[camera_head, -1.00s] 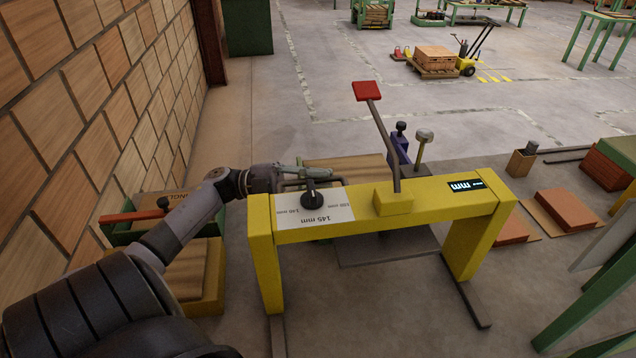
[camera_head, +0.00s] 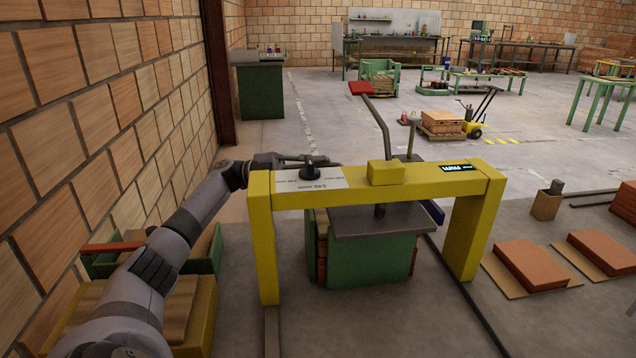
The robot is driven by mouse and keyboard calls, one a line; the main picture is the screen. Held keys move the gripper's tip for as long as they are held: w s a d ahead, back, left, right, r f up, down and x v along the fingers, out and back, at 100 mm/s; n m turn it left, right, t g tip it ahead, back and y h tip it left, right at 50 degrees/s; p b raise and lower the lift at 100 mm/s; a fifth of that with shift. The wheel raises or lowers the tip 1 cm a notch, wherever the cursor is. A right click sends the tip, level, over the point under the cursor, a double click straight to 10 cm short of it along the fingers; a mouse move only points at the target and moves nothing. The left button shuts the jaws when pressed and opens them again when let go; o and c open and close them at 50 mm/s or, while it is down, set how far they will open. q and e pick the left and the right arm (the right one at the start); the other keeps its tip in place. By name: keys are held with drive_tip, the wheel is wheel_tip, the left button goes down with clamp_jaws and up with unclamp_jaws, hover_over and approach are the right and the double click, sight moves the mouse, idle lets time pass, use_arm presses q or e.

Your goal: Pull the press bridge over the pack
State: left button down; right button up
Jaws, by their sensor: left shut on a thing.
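The yellow press bridge (camera_head: 430,182) stands on floor rails, with a white label, a black knob and a red-ended lever (camera_head: 376,115) on top. Its grey press plate (camera_head: 385,221) hangs under the beam. A stack with brown layers (camera_head: 320,250) and a green side panel (camera_head: 372,260), seemingly the pack, shows between the legs, below the plate. I cannot tell whether plate and pack touch. My left gripper (camera_head: 300,160) is at the back edge of the beam's left end, shut on the bridge's handle, which is partly hidden. My right gripper is out of view.
A brick wall (camera_head: 90,120) runs close along the left. A green and yellow stand with a red bar (camera_head: 112,247) lies beside my left arm. Orange slabs (camera_head: 530,263) lie on the floor at right. Open floor stretches behind the bridge towards a pallet truck (camera_head: 474,128).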

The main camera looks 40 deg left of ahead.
use_arm(q)
drive_tip(key=c, duration=1.7)
unclamp_jaws()
drive_tip(key=shift+o, duration=0.2)
drive_tip(key=v, duration=1.2)
drive_tip(key=shift+r, duration=0.1)
